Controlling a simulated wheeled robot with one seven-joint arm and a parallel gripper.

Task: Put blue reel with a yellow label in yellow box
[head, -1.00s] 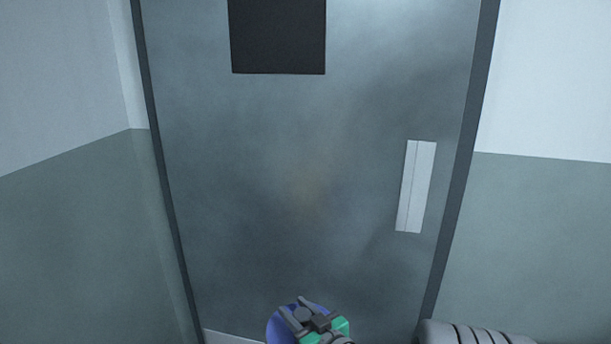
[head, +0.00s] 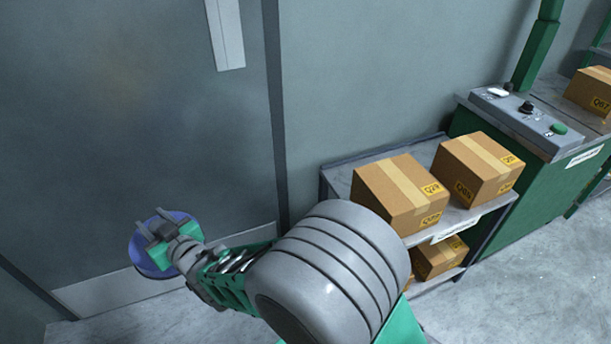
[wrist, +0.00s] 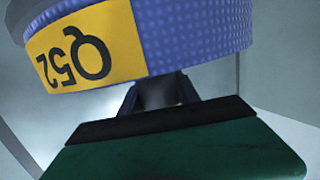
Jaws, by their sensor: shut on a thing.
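The blue reel (wrist: 200,38) fills the upper part of the wrist view. Its yellow label (wrist: 84,48) reads Q52, seen upside down. In the head view the blue reel (head: 148,262) is held out in front of the grey door. My gripper (head: 158,226) is shut on the reel, which is clear of the floor. The gripper's fingers are mostly hidden behind the reel in the wrist view. No yellow box is in view; the boxes seen are brown cardboard.
A grey shelf rack (head: 328,180) on the right holds several cardboard boxes, such as one marked Q28 (head: 400,190). A green machine with a control panel (head: 520,118) stands beyond it. The grey door (head: 130,120) is close ahead on the left. Open floor (head: 500,295) lies at the lower right.

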